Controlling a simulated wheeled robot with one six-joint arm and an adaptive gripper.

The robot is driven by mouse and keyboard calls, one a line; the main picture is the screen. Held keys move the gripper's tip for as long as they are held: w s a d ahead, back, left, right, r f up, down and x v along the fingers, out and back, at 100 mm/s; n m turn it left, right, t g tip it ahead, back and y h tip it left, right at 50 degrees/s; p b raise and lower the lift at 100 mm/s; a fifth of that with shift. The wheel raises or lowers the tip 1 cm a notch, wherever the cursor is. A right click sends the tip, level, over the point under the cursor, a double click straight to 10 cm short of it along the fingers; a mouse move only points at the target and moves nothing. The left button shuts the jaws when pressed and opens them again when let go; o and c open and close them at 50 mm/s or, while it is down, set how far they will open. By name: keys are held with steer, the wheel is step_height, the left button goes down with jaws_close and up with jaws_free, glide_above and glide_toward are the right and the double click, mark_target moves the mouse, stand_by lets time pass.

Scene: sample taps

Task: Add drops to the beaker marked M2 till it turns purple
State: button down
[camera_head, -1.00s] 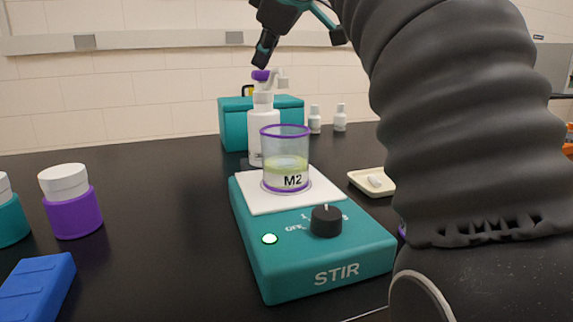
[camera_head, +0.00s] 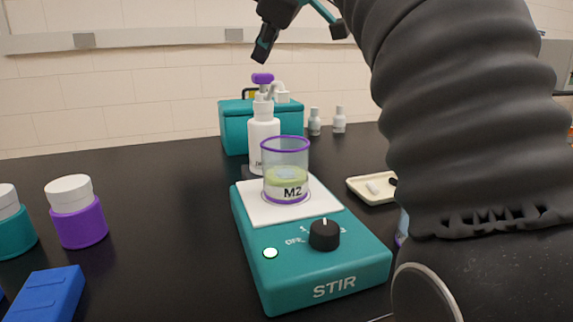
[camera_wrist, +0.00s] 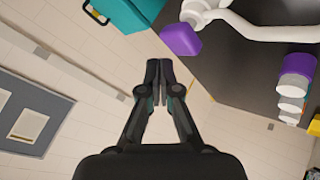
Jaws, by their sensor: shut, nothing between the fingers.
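The clear beaker marked M2 (camera_head: 286,163) has a purple rim and holds pale yellow-green liquid. It stands upright on the white plate (camera_head: 258,208) of the teal stirrer (camera_head: 312,268). Behind it stands a white dispenser bottle (camera_head: 262,132) with a purple pump top (camera_head: 262,78) and a curved white spout toward the beaker. My gripper (camera_head: 261,52) is shut and empty, just above the pump top with a visible gap. In the wrist view, my gripper (camera_wrist: 162,72) points beside the purple pump top (camera_wrist: 181,40), and the white spout (camera_wrist: 245,27) runs off to the right.
A teal box (camera_head: 232,122) and small white bottles (camera_head: 339,120) stand behind. Purple (camera_head: 80,226) and teal (camera_head: 12,240) jars and a blue block (camera_head: 45,297) are at left.

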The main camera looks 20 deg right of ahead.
mark_target(264, 74)
steer(key=shift+r, duration=2.05)
